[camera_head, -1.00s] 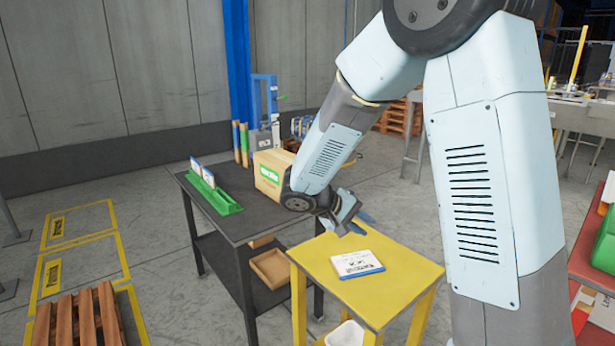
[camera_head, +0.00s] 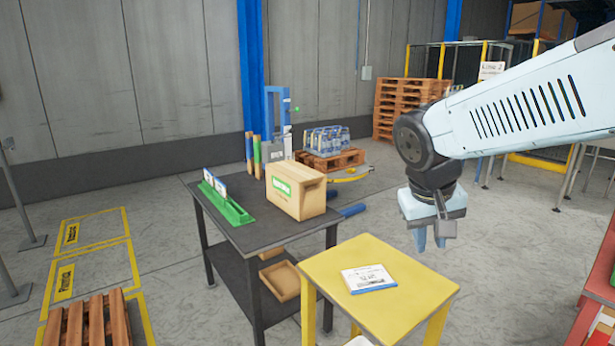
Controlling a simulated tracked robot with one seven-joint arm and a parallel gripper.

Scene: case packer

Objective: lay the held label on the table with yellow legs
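The white label (camera_head: 368,278) with dark print and a blue edge lies flat on the yellow top of the table with yellow legs (camera_head: 420,293). My gripper (camera_head: 430,241) hangs in the air to the right of the label, beyond the table's right edge, pointing down. Its two fingers are apart with nothing between them. The label is fully in view and my gripper does not touch it.
A dark table (camera_head: 240,237) stands left of the yellow one. It carries a cardboard box (camera_head: 297,190) with a green label and a green rack (camera_head: 225,205) holding cards. Wooden pallets (camera_head: 90,322) lie at the lower left. A red table edge (camera_head: 597,310) is at the right.

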